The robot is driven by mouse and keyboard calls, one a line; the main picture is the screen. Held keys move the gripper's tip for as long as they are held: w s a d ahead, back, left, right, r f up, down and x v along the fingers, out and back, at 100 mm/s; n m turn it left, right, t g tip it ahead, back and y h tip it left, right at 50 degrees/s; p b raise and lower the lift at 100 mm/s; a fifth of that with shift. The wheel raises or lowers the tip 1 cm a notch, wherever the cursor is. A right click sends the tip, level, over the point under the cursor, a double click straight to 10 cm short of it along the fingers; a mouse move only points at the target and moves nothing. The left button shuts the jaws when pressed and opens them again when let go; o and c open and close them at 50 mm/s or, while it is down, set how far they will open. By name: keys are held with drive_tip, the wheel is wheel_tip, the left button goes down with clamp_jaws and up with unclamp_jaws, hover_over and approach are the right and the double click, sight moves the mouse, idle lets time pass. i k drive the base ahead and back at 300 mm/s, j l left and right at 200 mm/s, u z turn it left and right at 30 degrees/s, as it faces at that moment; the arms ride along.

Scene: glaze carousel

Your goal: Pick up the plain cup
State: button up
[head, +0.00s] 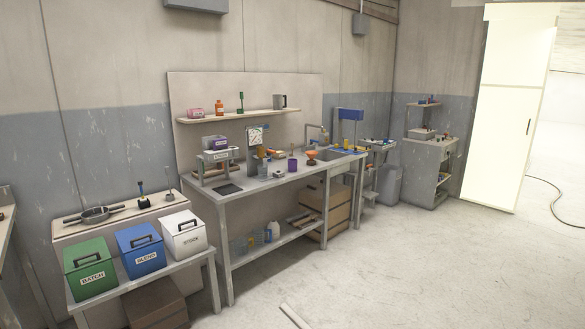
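I cannot tell for sure which thing is the plain cup. A small purple cup-like vessel (292,165) stands upright on the long grey workbench (290,181), left of an orange funnel-like piece (311,156). A grey mug-like vessel (279,102) stands at the right end of the wall shelf (240,115) above the bench. Both are small and far off, so surface details do not show. My gripper is not in view.
Green (91,267), blue (140,250) and white (184,234) lidded boxes stand on a low table at left. A sink (345,151) is at the bench's right end. A pale bar (294,316) shows at the bottom edge. The floor at right is open, with a cable (560,192).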

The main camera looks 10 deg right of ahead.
sight(292, 163)
drive_tip(key=i+z, duration=0.3)
drive_tip(key=i, duration=1.7)
